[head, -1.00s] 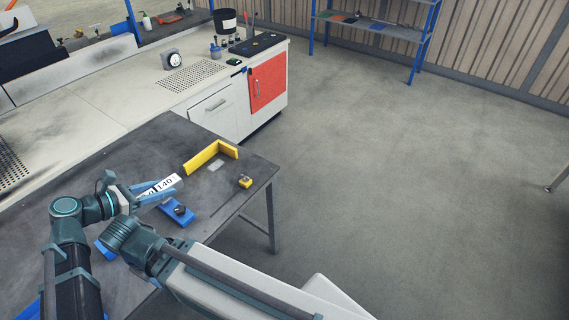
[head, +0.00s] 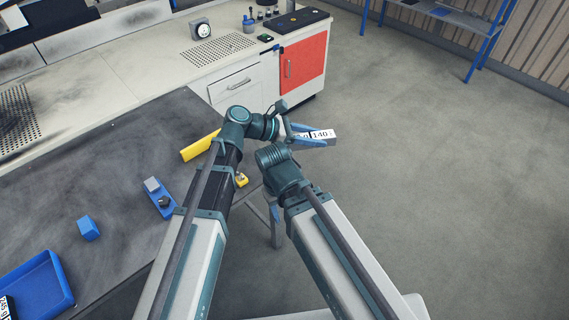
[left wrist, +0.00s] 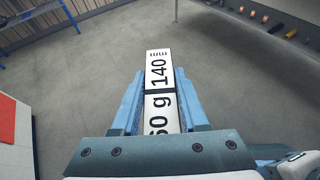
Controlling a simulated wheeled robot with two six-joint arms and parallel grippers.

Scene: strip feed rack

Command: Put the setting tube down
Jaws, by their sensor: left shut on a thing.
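The setting tube is a white bar with a printed label reading 140 mm (left wrist: 158,68). My left gripper (head: 314,136) is shut on it, with a blue finger along each side. My right arm ends close below the left wrist. Only a small blue part, perhaps a finger of my right gripper (head: 276,213), shows under it, so its opening is hidden.
The dark table (head: 120,150) bears a yellow angle piece (head: 199,146), partly hidden by my arm, a small yellow item (head: 241,180), a blue fixture (head: 159,198), a blue block (head: 88,228) and a blue tray (head: 68,290). A white bench with a red door (head: 302,65) stands behind.

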